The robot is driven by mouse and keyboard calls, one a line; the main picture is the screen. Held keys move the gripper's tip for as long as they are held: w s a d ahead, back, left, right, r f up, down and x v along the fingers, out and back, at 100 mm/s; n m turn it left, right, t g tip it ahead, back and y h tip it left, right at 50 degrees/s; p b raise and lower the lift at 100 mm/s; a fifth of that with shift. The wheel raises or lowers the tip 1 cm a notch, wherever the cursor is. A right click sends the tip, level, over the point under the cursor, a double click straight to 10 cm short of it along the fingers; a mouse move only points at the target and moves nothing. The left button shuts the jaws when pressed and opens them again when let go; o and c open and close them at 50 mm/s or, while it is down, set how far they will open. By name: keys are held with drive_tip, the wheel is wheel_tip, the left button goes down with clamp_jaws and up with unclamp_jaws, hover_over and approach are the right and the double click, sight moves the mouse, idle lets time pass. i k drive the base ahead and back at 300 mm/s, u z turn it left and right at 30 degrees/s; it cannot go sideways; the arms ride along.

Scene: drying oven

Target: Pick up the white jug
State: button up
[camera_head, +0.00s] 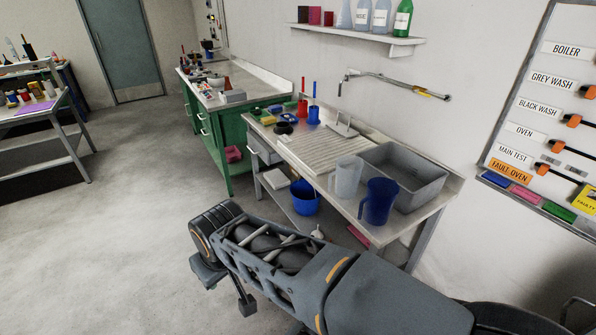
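The white jug (346,178) is pale and translucent and stands upright on the metal sink bench (298,153), on the front side of the grey basin. A dark blue jug (379,202) stands just to its right, nearer to me and close to the bench's front edge. My arm crosses the foreground from the lower right toward the left, below and in front of the bench and apart from both jugs. I cannot make out my gripper's fingers in this view.
The grey basin (421,184) lies behind the jugs. A tap pipe (400,83) and a bottle shelf (361,37) are on the wall above. A blue bucket (304,198) sits under the bench. A green bench (212,130) stands farther back.

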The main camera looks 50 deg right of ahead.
sight(343, 180)
drive_tip(key=i, duration=1)
drive_tip(key=z, duration=0.95)
drive_tip(key=i, duration=0.8)
drive_tip(key=z, duration=0.75)
